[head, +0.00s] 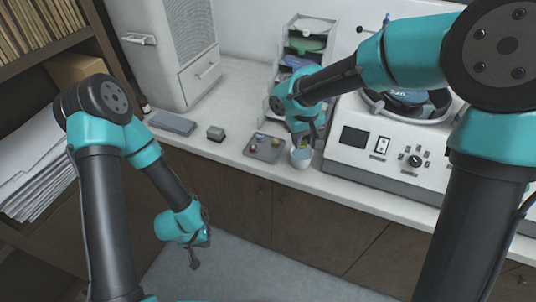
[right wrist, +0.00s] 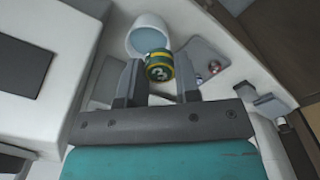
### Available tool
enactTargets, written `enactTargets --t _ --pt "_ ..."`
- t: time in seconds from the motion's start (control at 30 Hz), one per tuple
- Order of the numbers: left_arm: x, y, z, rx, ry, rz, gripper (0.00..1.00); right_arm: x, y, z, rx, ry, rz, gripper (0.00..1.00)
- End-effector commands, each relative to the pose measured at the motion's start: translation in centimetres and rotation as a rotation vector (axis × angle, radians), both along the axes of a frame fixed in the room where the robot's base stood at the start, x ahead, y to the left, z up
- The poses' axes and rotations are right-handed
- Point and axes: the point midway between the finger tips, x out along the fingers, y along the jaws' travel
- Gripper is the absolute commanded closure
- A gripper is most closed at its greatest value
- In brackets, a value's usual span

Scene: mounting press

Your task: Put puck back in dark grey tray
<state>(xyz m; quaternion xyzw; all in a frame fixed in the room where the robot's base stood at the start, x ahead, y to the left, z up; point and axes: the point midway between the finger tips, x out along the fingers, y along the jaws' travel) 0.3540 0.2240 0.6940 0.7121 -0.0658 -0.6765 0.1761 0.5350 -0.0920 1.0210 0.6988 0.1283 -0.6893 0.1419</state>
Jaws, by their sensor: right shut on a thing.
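My right gripper (head: 305,141) is shut on a puck, just above the white cup (head: 302,158). In the right wrist view the puck (right wrist: 159,67) is dark green with yellow bands and a number 3, between the two fingers. The cup (right wrist: 148,38) lies just beyond it there, with pale blue inside. The dark grey tray (head: 264,148) is left of the cup in the head view, with small coloured pucks on it. Part of the tray (right wrist: 203,56) shows right of the puck in the right wrist view. My left gripper (head: 194,260) hangs low in front of the counter; its opening is unclear.
A small grey block (head: 215,133) and a flat grey-blue case (head: 172,123) lie left of the tray. The press (head: 400,150) with its control panel stands right of the cup. A rack of coloured dishes (head: 306,45) stands behind. The counter left of the tray is partly clear.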

Motion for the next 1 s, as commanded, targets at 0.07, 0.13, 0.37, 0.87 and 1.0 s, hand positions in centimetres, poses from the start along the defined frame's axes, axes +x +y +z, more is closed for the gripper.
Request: enactTargets --t 0.07,0.13,0.37,0.87,1.0 --pt "0.0 0.0 0.0 0.000 0.000 0.000 1.00 -1.6 2.5 -2.1 -0.004 0.006 0.094 0.91" --pt "0.0 0.0 0.0 0.000 0.000 0.000 1.00 -3.0 4.4 -3.8 -0.002 0.008 0.169 0.91" --pt "0.0 0.0 0.0 0.000 0.000 0.000 1.00 -7.0 8.4 -7.7 0.007 0.018 0.359 0.91" --pt "0.0 0.0 0.0 0.000 0.000 0.000 1.00 -8.0 9.2 -8.6 0.013 0.020 0.403 0.91" --pt "0.0 0.0 0.0 0.000 0.000 0.000 1.00 -6.7 9.3 -8.7 0.013 0.019 0.402 0.91"
